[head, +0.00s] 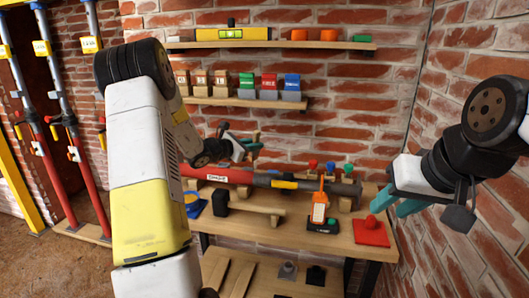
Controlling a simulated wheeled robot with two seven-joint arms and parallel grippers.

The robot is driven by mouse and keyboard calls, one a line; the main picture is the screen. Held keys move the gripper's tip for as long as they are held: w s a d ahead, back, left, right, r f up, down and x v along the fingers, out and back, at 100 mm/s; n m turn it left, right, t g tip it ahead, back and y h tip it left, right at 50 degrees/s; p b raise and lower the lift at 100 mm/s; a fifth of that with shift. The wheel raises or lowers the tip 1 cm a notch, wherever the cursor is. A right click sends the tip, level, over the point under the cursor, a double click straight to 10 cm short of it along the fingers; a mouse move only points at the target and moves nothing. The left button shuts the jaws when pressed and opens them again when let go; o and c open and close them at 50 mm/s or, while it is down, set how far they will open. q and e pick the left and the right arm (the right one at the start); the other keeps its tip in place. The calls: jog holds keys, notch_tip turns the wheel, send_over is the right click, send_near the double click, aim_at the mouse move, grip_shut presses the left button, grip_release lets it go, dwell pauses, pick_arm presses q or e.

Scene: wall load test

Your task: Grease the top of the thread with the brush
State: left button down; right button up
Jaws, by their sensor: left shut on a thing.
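A prop lies along the workbench, with a red tube (216,174) at left and a dark grey tube (318,186) at right. A yellow collar (284,184) sits on the grey part. The thread is too small to make out clearly. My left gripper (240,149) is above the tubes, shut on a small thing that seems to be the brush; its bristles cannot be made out. My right gripper (394,204) is open and empty, its teal fingers apart beside the red pad at the bench's right end.
On the workbench (250,232) are a blue-and-yellow round item (193,205), a wooden-handled mallet (245,209), an orange device (319,208) and a red pad (371,231). Shelves with a yellow level (233,34) and several coloured blocks (268,86) hang behind. Upright props stand at left.

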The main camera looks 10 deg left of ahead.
aim_at(255, 134)
pick_arm(q)
jog(key=shift+r, duration=0.45)
jog(key=shift+r, duration=1.45)
